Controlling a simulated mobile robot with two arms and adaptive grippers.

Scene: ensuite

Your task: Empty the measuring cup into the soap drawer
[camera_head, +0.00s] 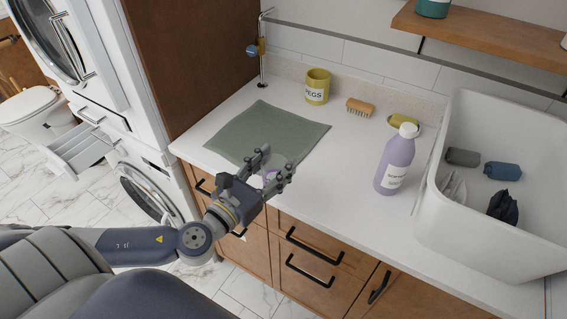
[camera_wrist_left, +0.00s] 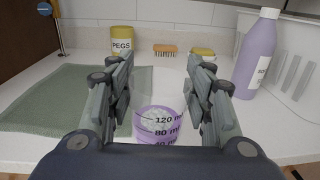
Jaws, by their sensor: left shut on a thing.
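My left gripper (camera_head: 277,161) is shut on the clear measuring cup (camera_head: 271,174), which has purple in its lower part. The gripper is at the counter's front edge, by the near right corner of the green mat. In the left wrist view the cup (camera_wrist_left: 158,124) shows between the fingers, seemingly upright, with marks such as 80 and 120 ml; the gripper body hides its bottom. The pulled-out soap drawer (camera_head: 84,150) is at the left, on the white stacked machines, well away from the cup. My right gripper is out of view.
A purple bottle (camera_head: 395,162) stands on the counter right of the gripper. A PEGS pot (camera_head: 317,87), brush (camera_head: 360,107) and yellow item (camera_head: 404,121) are behind. A white tub (camera_head: 440,225) with several dark and grey items fills the right. A brown panel (camera_head: 185,55) stands between counter and machines.

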